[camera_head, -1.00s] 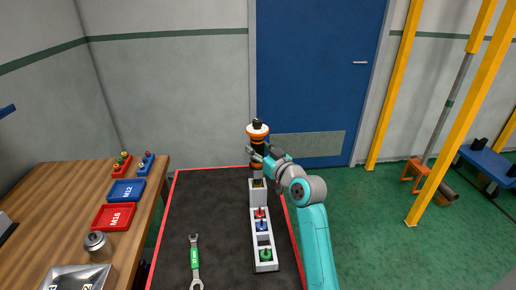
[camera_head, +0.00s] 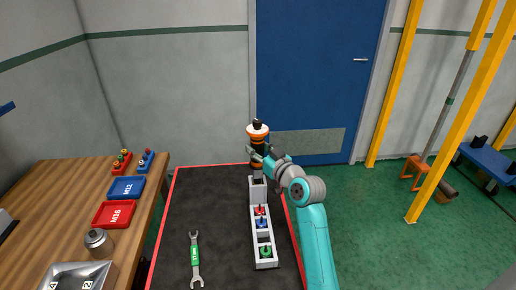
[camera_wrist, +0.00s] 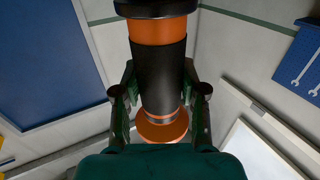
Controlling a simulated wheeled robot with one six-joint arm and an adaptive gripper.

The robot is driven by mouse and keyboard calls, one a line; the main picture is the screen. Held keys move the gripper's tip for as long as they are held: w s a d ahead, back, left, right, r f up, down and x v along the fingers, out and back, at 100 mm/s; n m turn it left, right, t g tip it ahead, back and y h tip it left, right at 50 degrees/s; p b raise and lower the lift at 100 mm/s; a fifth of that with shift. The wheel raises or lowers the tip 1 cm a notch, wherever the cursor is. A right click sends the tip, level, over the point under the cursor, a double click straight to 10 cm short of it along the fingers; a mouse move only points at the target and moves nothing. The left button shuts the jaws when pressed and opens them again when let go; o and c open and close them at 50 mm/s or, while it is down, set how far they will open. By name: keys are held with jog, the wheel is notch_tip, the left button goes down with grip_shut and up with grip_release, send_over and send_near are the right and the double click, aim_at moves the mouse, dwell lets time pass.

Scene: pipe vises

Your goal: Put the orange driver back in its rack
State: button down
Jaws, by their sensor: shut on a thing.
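The orange driver (camera_head: 257,136) is upright, with an orange and black body and a black top. My gripper (camera_head: 259,154) is shut on its body, and the wrist view shows a finger on each side of the driver's black sleeve (camera_wrist: 160,80). The driver is over the tall grey block (camera_head: 259,193) at the far end of the rack. Its lower end is near the block's top, but I cannot tell whether it is inside the opening. The low part of the rack (camera_head: 265,264) runs toward me and holds red, blue and green-topped pieces.
A green-handled wrench (camera_head: 195,260) lies on the dark, red-edged mat (camera_head: 215,200). The wooden bench (camera_head: 55,195) at left carries blue and red trays, a metal tray (camera_head: 75,277) and a small container (camera_head: 97,241). A blue door and yellow posts stand behind.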

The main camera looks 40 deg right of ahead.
aim_at(258, 166)
jog(key=shift+f, duration=3.2)
dwell(3.1)
jog(key=c, duration=0.6)
grip_release()
jog(key=shift+o, duration=0.2)
jog(key=shift+f, duration=0.2)
jog(key=s+a, duration=0.1)
jog(key=s, duration=1.1)
jog(key=shift+a, duration=0.25)
jog(key=shift+r, duration=0.1)
